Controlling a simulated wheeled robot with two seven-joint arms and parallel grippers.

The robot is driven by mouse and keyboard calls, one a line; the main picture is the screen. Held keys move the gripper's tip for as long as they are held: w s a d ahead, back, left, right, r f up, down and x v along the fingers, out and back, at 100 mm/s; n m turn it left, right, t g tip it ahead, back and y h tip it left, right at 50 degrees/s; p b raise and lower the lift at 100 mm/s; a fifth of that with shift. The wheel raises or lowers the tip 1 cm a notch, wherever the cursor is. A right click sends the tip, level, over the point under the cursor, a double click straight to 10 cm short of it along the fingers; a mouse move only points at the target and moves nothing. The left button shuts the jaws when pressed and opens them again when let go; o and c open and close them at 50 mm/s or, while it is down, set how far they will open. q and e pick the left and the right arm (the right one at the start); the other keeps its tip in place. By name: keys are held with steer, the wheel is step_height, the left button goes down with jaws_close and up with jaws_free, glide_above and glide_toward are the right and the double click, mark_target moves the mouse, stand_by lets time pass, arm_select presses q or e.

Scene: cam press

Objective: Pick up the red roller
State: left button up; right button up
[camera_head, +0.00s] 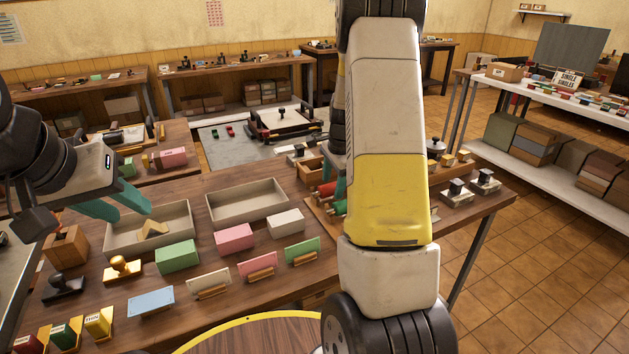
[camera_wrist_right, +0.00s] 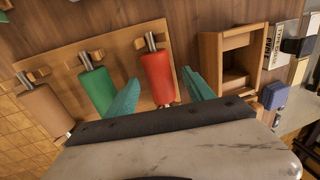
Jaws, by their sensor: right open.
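The red roller (camera_wrist_right: 158,77) lies on a wooden rack with its metal shaft end pointing up in the right wrist view. In the head view only a bit of red (camera_head: 326,189) shows beside my right arm. My right gripper (camera_wrist_right: 162,75) is open, with one teal finger on each side of the red roller in the picture. I cannot tell whether the fingers touch it or how high they are above it. The green roller (camera_wrist_right: 97,90) lies just left of the left finger. My left gripper (camera_head: 133,215) is open and empty over a grey tray.
A brown roller (camera_wrist_right: 45,110) lies on the same rack (camera_wrist_right: 120,50). A wooden box (camera_wrist_right: 228,60) stands close right of the right finger. Grey trays (camera_head: 248,203), coloured blocks and stamps cover the table to the left.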

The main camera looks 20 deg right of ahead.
steer(key=shift+w+f, duration=0.1)
steer(key=shift+f, duration=0.5)
jaws_close()
steer(key=shift+r, duration=0.1)
